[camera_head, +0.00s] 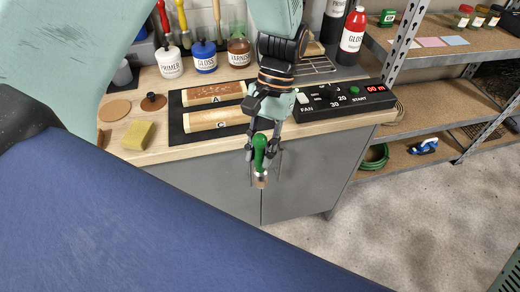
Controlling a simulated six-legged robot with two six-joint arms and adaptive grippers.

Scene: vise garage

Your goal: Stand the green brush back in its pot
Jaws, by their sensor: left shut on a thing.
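My left gripper (261,150) is shut on the green brush (260,148) in front of the bench's front edge. The brush hangs with its green handle up and its pale metal band and brown bristles down, against the grey cabinet doors behind. The gripper's fingers partly cover the handle. At the back of the bench stand a white PRIMER pot (169,61), a blue GLOSS pot (204,57) and a brown VARNISH pot (239,48). Brush handles, red and yellow, show above and behind them. I cannot tell which pot belongs to the green brush. My right gripper is not in view.
A dark mat (178,128) with wooden panels lies mid-bench. A black control box (340,102) with a red display is to the right. A yellow sponge (137,135) and round discs lie at left.

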